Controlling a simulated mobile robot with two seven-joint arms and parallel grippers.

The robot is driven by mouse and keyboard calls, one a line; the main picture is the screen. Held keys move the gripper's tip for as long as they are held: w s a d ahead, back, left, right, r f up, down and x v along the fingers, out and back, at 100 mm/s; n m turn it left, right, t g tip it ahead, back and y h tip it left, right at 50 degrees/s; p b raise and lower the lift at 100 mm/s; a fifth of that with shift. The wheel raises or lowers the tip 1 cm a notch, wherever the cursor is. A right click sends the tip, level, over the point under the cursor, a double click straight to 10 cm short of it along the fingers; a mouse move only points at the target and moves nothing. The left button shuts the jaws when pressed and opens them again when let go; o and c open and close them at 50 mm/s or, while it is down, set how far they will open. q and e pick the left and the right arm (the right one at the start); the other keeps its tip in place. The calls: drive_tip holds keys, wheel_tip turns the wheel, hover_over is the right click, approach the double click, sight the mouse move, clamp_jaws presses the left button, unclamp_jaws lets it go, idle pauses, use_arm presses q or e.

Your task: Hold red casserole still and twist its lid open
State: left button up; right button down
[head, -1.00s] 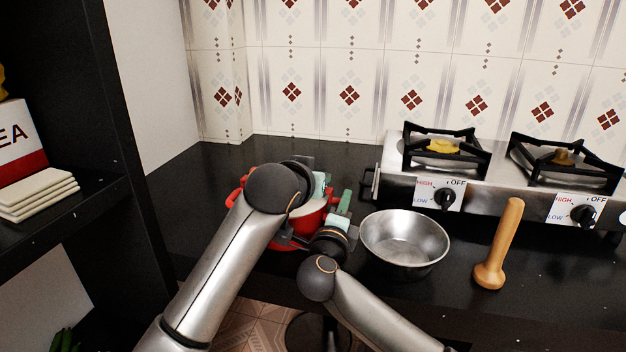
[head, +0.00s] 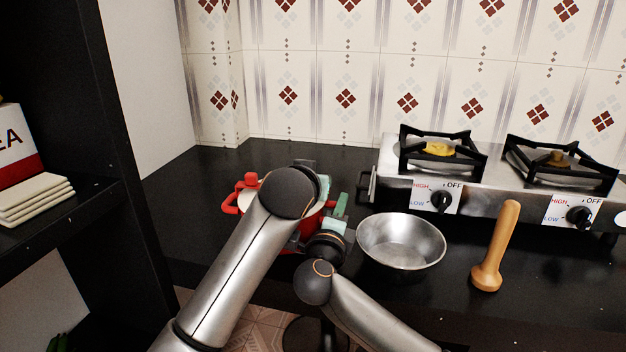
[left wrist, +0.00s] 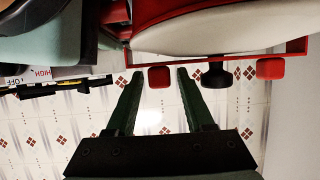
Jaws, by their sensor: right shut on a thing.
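The red casserole (head: 231,204) stands on the black counter, largely hidden behind my left arm in the head view. Its pale lid (left wrist: 240,30) shows at the top of the left wrist view. A red knob-like part (head: 250,180) sticks up at its left edge. My left gripper (left wrist: 157,74) is open, its two green fingers apart. A small red piece (left wrist: 160,78) appears between the fingertips; contact cannot be told. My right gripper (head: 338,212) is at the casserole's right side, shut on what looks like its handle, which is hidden.
A steel bowl (head: 401,243) sits just right of my right gripper. A wooden pestle (head: 495,245) stands further right. The stove (head: 400,190) is behind them against the tiled wall. A dark shelf (head: 75,215) is at the left. The counter behind the casserole is clear.

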use_arm(q)
drive_tip(key=shift+o, duration=0.3)
drive_tip(key=shift+r, duration=0.1)
use_arm(e)
drive_tip(key=shift+r, duration=0.15)
use_arm(q)
drive_tip(key=shift+s+r, duration=0.1)
drive_tip(key=shift+s, duration=0.15)
drive_tip(key=v, duration=1.1)
drive_tip(key=shift+s, duration=0.25)
drive_tip(key=shift+a, duration=0.1)
use_arm(e)
drive_tip(key=c, duration=0.7)
unclamp_jaws()
